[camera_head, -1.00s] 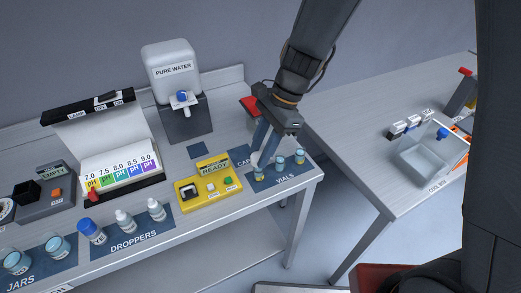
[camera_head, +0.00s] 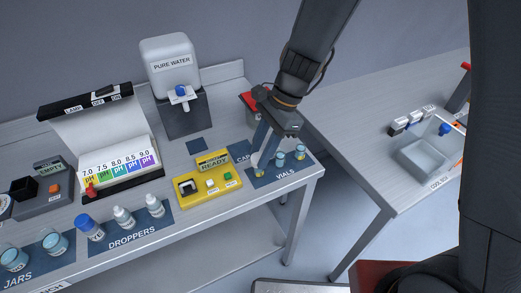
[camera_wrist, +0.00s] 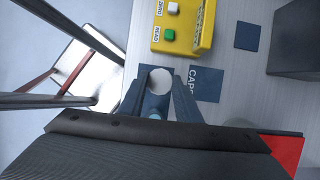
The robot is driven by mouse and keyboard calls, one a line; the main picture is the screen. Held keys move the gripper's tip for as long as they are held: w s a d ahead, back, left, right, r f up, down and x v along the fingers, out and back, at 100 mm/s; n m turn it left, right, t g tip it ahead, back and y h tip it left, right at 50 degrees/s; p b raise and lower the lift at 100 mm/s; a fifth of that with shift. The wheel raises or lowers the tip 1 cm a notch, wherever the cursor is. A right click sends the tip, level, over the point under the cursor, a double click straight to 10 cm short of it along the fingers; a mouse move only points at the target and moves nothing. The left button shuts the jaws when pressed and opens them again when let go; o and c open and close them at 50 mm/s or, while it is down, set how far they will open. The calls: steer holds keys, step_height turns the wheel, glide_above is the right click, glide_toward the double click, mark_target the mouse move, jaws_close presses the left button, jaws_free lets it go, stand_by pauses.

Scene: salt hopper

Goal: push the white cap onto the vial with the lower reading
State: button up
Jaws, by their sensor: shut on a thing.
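My gripper (camera_head: 262,153) points down over the near end of the VIALS mat (camera_head: 287,172). It is shut on the white cap (camera_wrist: 160,80), which shows as a white disc between the fingers in the wrist view. A vial (camera_head: 259,171) stands right under the fingertips, partly hidden; whether the cap is seated on it I cannot tell. Two more blue vials, the middle one (camera_head: 279,159) and the right one (camera_head: 299,153), stand on the mat to the right. No reading shows on the vials.
The yellow meter (camera_head: 207,187) showing READY stands left of my gripper. The CAPS mat (camera_head: 239,151) lies behind it, partly hidden. A water tank (camera_head: 169,60), a pH chart (camera_head: 120,165) and droppers (camera_head: 123,217) are farther left. The bench's right edge is close to the vials.

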steer(key=shift+f, duration=0.4)
steer(key=o, duration=1.1)
steer(key=shift+b+v, duration=1)
steer(key=shift+v, duration=2.85)
steer(key=s+d+f+n+t+h+b, duration=0.1)
steer(key=d+f+n, duration=0.1)
steer(key=d+n, duration=0.2)
steer(key=s+d+f+n+t+h+b, duration=0.1)
steer(key=s+d+n, duration=0.1)
steer(key=d, duration=0.8)
steer(key=s+d+f+n+t+h+b, duration=0.1)
steer(key=d+f+n+h, duration=0.1)
steer(key=d+n, duration=0.3)
steer(key=shift+s+d+f+n+t, duration=0.1)
steer(key=shift+d+f+n+t, duration=0.1)
steer(key=shift+d, duration=0.3)
steer(key=shift+s+d+f+n+t, duration=0.1)
steer(key=shift+s+d+t, duration=0.1)
steer(key=shift+d, duration=0.3)
